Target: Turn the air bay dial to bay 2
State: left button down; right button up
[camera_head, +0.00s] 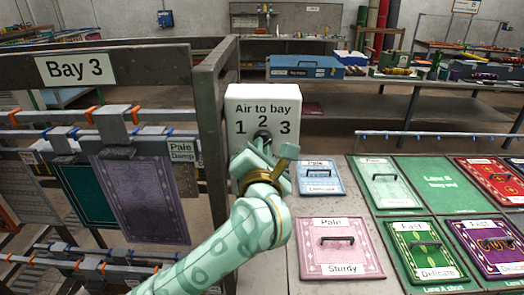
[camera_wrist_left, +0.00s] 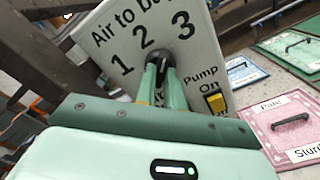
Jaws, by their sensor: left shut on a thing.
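The air bay dial is a black knob (camera_head: 262,136) on a white box (camera_head: 285,103) marked "Air to bay" with 1, 2 and 3 around it. The knob also shows in the left wrist view (camera_wrist_left: 184,58), below the numbers 2 and 3. My left gripper (camera_head: 262,150) is at the front of the box, its pale green fingers (camera_wrist_left: 161,78) shut on the knob. The fingers hide part of the knob, so I cannot tell which number it points to. My right gripper is in neither view.
A yellow pump switch (camera_wrist_left: 215,102) sits low on the box, close to my left gripper. A grey rack post (camera_head: 212,140) stands just left of the box. Rugs hang under the Bay 3 sign (camera_head: 75,68). Several handled panels, including a pink one (camera_head: 338,262), lie at right.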

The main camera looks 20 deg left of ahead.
pick_arm(q)
jog(key=shift+n+b, duration=2.2)
jog(key=shift+n, duration=2.1)
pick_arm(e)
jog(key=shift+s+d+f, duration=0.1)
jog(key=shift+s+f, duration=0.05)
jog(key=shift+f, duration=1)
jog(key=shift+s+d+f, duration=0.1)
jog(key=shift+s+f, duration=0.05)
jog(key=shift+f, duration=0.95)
pick_arm(q)
jog(key=c, duration=1.5)
grip_release()
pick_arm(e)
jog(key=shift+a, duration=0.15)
pick_arm(q)
jog(key=shift+d, duration=0.15)
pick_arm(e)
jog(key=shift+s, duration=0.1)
